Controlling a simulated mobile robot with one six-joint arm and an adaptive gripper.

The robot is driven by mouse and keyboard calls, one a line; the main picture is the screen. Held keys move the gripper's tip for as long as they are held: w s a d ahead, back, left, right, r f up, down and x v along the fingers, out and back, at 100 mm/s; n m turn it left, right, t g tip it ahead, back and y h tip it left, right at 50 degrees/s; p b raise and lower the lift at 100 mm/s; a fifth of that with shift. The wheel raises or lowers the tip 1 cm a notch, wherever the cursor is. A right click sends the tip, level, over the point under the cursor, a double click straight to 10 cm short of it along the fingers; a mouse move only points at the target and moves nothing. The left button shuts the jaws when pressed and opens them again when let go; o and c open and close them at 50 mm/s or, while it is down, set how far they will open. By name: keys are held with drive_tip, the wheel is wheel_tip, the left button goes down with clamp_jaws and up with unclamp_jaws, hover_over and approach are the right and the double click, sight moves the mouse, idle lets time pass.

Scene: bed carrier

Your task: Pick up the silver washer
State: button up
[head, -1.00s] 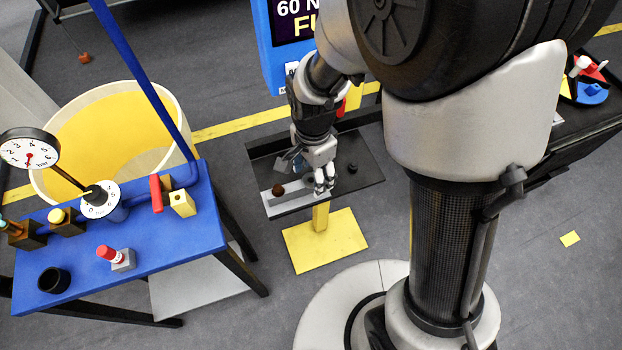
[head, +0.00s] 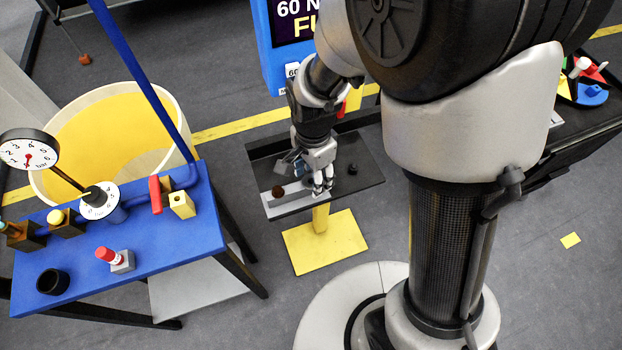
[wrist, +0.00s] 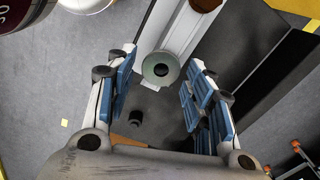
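The silver washer (wrist: 160,69) is a round grey disc with a dark centre hole. In the wrist view it lies between my fingertips, at the end of a pale grey strip. My gripper (wrist: 163,60) is open, with blue-padded fingers to the left and right of the washer. Neither finger visibly touches it, and I cannot tell the exact height gap. In the head view my gripper (head: 322,185) points down over a dark tray (head: 368,174) on a yellow stand. There I cannot clearly make out the washer beside and behind the fingers.
A small black piece (head: 352,169) lies on the tray right of my gripper; a brown round piece (head: 278,191) sits on the pale strip (head: 290,203) to its left. A blue table (head: 150,255) with gauge and fittings stands left. A black bench (head: 590,125) stands right.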

drive_tip(key=c, duration=0.7)
